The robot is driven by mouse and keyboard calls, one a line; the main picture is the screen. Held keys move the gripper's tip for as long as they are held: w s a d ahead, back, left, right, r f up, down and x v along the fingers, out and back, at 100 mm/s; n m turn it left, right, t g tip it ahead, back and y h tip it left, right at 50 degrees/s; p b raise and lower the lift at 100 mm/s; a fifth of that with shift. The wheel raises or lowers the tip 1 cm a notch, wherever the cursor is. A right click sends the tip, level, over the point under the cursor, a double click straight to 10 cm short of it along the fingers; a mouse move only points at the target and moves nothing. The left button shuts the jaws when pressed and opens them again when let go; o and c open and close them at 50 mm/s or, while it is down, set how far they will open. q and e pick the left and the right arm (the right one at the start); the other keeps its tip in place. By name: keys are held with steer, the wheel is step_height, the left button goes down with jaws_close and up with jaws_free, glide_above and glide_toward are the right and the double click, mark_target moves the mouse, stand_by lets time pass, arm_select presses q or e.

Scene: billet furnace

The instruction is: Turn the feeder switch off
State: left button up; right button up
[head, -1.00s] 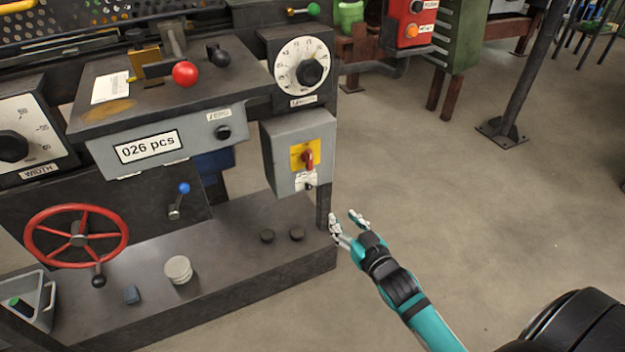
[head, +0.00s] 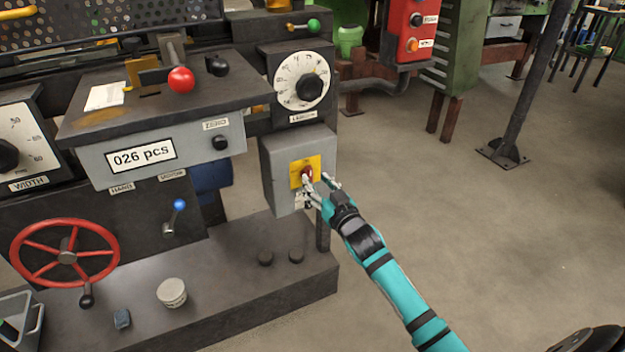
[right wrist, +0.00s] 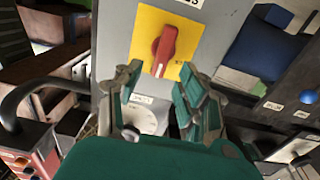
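The red rotary feeder switch (head: 307,173) sits on a yellow plate on the front of a grey box (head: 275,170) at the machine's right end. In the right wrist view, the red handle (right wrist: 164,50) stands nearly upright, tilted slightly. My right gripper (head: 320,180) reaches in from the lower right with its fingers just in front of the switch. In the right wrist view, the gripper (right wrist: 162,85) is open, with its fingers spread to either side below the handle. Contact with the handle cannot be made out. My left gripper is not in view.
Above the box is a white dial (head: 301,80). To its left are a counter panel (head: 140,155), a red ball knob (head: 181,80), a blue-tipped lever (head: 179,206) and a red handwheel (head: 65,255). The floor (head: 480,230) right of the machine is clear.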

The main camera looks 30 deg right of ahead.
mark_target(311, 174)
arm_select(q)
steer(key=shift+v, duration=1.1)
arm_select(e)
steer(key=shift+w, duration=1.6)
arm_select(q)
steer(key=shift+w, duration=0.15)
arm_select(e)
jaws_close()
